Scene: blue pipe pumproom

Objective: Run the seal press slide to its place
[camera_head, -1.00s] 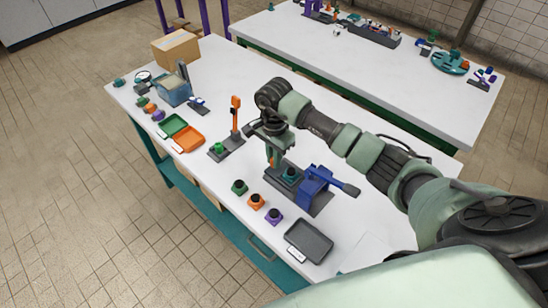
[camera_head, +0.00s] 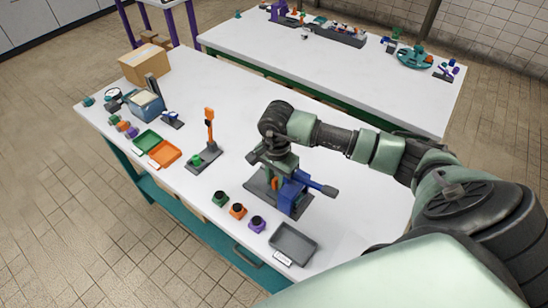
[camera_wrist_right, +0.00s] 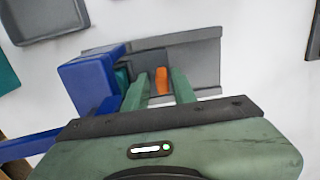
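The seal press has a grey base (camera_head: 262,188) and a blue body (camera_head: 293,190) with a lever to the right, on the near white bench. It also shows in the right wrist view, with the blue body (camera_wrist_right: 88,82) at left and the grey base rail (camera_wrist_right: 205,58) running right. A small orange upright piece (camera_wrist_right: 162,80) stands on the rail; I cannot tell if it is the slide's tab. A teal part (camera_wrist_right: 122,76) sits by the blue body. My right gripper (camera_wrist_right: 166,82) is open, its green fingers on either side of the orange piece. My left gripper is out of view.
Green, orange and purple small blocks (camera_head: 238,210) and a dark grey tray (camera_head: 292,243) stand along the front edge. An orange-topped post stand (camera_head: 208,140) is left of the press. Trays, a bin and a cardboard box (camera_head: 145,64) are further left.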

